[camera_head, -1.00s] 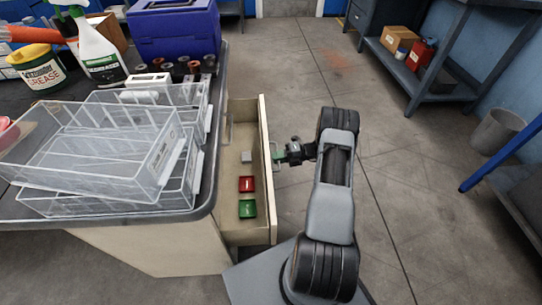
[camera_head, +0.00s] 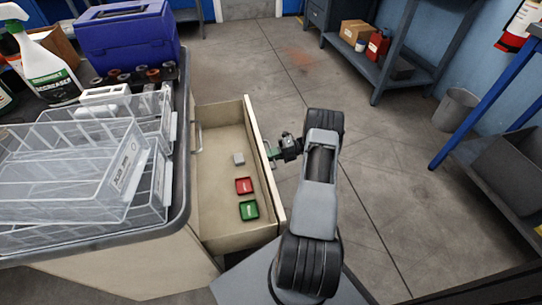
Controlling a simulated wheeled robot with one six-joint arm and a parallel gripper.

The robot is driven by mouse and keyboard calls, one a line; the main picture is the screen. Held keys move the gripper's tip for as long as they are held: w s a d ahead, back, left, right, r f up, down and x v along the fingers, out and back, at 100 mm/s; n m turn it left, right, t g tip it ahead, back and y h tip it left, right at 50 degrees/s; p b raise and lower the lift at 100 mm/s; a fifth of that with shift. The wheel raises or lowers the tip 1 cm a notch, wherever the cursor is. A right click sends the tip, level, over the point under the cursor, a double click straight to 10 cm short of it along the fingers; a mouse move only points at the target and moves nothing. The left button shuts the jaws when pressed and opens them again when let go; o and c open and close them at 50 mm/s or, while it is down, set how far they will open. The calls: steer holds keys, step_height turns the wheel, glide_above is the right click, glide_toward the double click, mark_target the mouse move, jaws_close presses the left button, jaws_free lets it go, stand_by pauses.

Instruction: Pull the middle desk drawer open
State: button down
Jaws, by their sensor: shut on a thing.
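The desk drawer (camera_head: 224,120) stands open to the right of the desk, with its pale inside showing from above. The fingertips are small in this view. Whether other drawers lie below is hidden by the desktop and this drawer.
Clear stacked trays (camera_head: 75,175), a spray bottle (camera_head: 38,58) and a blue case (camera_head: 125,35) crowd the desktop (camera_head: 183,190). The floor (camera_head: 400,175) to the right is free up to a grey bin (camera_head: 455,108) and a blue-legged bench (camera_head: 490,95).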

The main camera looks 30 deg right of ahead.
steer(key=c, duration=1.2)
jaws_free()
steer(key=p+v, duration=0.1)
steer(key=v, duration=1.3)
steer(key=shift+f, duration=0.1)
